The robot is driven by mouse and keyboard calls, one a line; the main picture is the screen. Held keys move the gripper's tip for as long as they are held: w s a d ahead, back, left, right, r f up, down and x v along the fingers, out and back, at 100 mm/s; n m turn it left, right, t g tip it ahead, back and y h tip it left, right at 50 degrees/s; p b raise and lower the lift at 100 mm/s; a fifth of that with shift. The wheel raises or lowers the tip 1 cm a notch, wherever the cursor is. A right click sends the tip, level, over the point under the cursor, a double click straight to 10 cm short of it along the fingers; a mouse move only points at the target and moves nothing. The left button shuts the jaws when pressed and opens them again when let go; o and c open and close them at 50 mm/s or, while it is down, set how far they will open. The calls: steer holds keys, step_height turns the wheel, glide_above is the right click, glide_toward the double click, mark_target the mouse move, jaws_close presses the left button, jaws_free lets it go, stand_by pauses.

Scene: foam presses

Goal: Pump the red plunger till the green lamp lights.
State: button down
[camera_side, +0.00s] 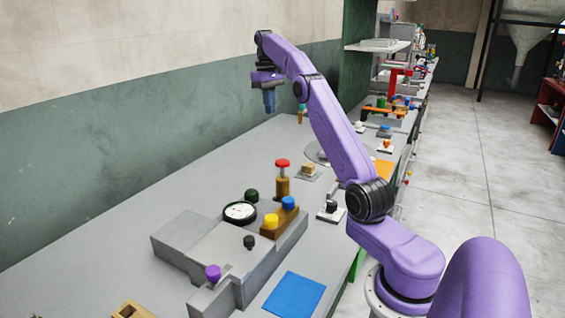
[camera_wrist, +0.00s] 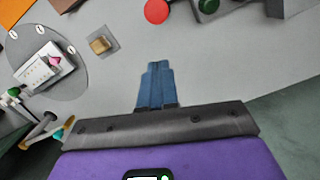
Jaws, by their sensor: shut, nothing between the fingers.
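The red plunger (camera_side: 282,163) is a red cap on a thin stem above a brass-coloured cylinder (camera_side: 282,187), and the cap stands clear above the cylinder. Its round red top also shows at the upper edge of the wrist view (camera_wrist: 156,11). A dark green dome (camera_side: 251,195), which looks like the lamp, sits on the grey console behind the gauge and appears unlit. My gripper (camera_side: 270,108) points down, its blue fingers shut together and empty (camera_wrist: 157,68). It is high above the bench, beyond the plunger and apart from it.
The grey console (camera_side: 178,243) carries a round gauge (camera_side: 239,211) and blue (camera_side: 288,202), yellow (camera_side: 271,221), black (camera_side: 249,242) and purple (camera_side: 213,272) knobs. A wooden block (camera_side: 308,169) stands right of the plunger. The bench left of the plunger, towards the wall, is clear.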

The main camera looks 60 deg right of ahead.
steer(key=shift+f, duration=0.1)
stand_by(0.3)
glide_toward(281, 161)
steer(key=shift+d+r, duration=0.2)
steer(key=shift+r, duration=0.1)
stand_by(0.4)
steer(key=shift+s+a+f, duration=0.1)
steer(key=shift+s+f, duration=0.05)
steer(key=shift+f, duration=1.6)
steer(key=shift+s+a+f, duration=0.1)
steer(key=shift+s+f, duration=0.05)
steer(key=shift+f, duration=1.55)
steer(key=shift+f, duration=0.1)
